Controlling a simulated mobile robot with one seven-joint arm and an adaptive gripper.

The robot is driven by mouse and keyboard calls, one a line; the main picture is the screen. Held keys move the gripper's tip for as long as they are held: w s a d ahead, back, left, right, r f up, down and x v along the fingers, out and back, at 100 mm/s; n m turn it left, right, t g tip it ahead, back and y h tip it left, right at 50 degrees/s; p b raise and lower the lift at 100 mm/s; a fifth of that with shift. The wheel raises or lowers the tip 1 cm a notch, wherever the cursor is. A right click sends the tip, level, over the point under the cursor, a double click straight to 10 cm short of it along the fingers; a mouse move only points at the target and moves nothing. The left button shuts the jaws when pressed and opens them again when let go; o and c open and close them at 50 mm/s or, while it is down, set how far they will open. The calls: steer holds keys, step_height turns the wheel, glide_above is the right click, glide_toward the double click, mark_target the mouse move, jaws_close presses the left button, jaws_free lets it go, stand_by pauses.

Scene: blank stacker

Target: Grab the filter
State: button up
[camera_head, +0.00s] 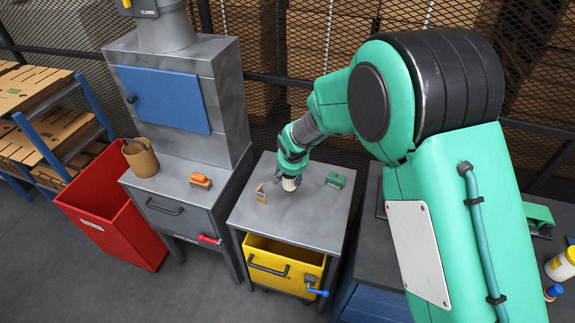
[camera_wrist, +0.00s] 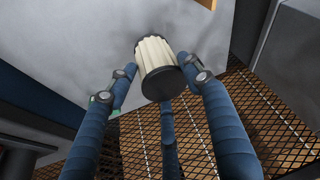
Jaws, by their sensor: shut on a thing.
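The filter is a cream pleated cylinder with dark end caps. In the wrist view the filter (camera_wrist: 153,55) sits between my blue fingers, with its dark cap facing the camera. My gripper (camera_wrist: 158,74) is shut on it, with fingers at its left and right sides and another behind its lower end. In the head view the filter (camera_head: 290,184) shows small beneath my gripper (camera_head: 291,176), over the grey cabinet top (camera_head: 318,212). I cannot tell whether it touches that top.
A wooden piece (camera_head: 261,194) stands left of the filter and a green block (camera_head: 336,180) lies right. A yellow drawer (camera_head: 262,251) is in the cabinet's front. Farther left are an orange-handled brush (camera_head: 201,181), a brown pot (camera_head: 142,160) and a red bin (camera_head: 118,222). Mesh fencing runs behind.

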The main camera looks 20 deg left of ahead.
steer(key=shift+s+d+r, duration=0.1)
steer(key=shift+s+d, duration=0.35)
steer(key=shift+s, duration=0.25)
steer(key=shift+s+d+r, duration=0.1)
steer(key=shift+s+d, duration=0.3)
steer(key=shift+s, duration=0.35)
steer(key=shift+s+d, duration=0.45)
steer(key=shift+s, duration=0.25)
steer(key=shift+c, duration=0.2)
